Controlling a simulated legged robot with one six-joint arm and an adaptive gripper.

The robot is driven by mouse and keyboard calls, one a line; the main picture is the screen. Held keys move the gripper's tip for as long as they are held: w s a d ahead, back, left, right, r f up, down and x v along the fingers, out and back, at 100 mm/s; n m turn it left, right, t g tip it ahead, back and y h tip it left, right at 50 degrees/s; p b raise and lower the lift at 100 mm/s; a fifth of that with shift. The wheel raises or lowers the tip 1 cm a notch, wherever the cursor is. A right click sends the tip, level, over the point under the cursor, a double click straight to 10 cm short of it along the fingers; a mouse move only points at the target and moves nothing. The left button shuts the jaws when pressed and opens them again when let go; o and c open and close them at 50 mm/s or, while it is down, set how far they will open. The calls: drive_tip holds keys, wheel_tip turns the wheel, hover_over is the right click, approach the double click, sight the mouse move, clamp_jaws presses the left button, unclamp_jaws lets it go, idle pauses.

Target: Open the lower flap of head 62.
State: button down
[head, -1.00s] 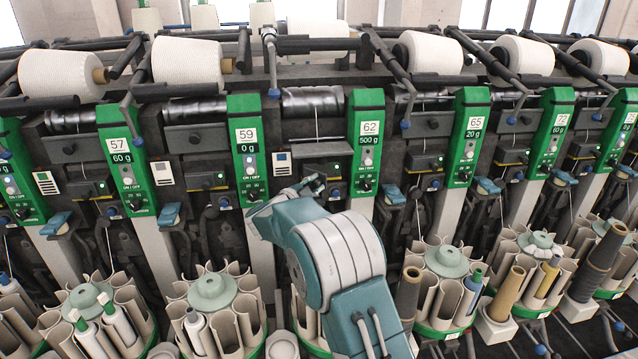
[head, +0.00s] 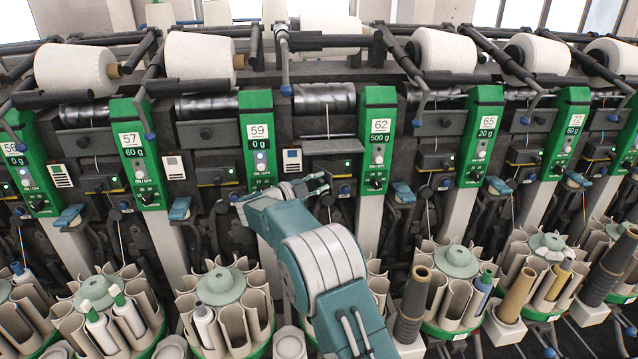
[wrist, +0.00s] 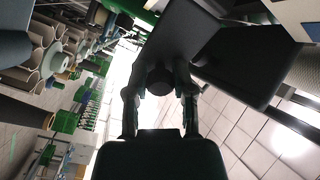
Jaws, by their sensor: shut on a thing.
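The green panel of head 62 (head: 377,140) stands right of centre in the head view. To its left a grey plate (head: 330,147) juts out below the shiny drum; I cannot tell surely which flap it is. My gripper (head: 318,184) is just below this plate, left of the panel's lower part. In the wrist view the two fingers of my gripper (wrist: 160,100) stand either side of a dark round knob (wrist: 160,82). The knob sits at the edge of a dark flat flap (wrist: 172,38). The fingers are shut on the knob; their exact contact is too dark to see.
The panel of head 59 (head: 259,140) stands to the left and that of head 65 (head: 480,135) to the right. Bobbin magazines (head: 222,300) and brown cones (head: 414,295) stand below. A rod (head: 284,60) hangs above. Tiled floor (wrist: 240,130) shows free in the wrist view.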

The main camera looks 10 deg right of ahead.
drive_tip(key=shift+c, duration=2.2)
unclamp_jaws()
drive_tip(key=shift+a+f, duration=0.1)
drive_tip(key=shift+f, duration=0.15)
drive_tip(key=shift+r, duration=0.15)
drive_tip(key=v, duration=1.2)
drive_tip(key=shift+c, duration=0.4)
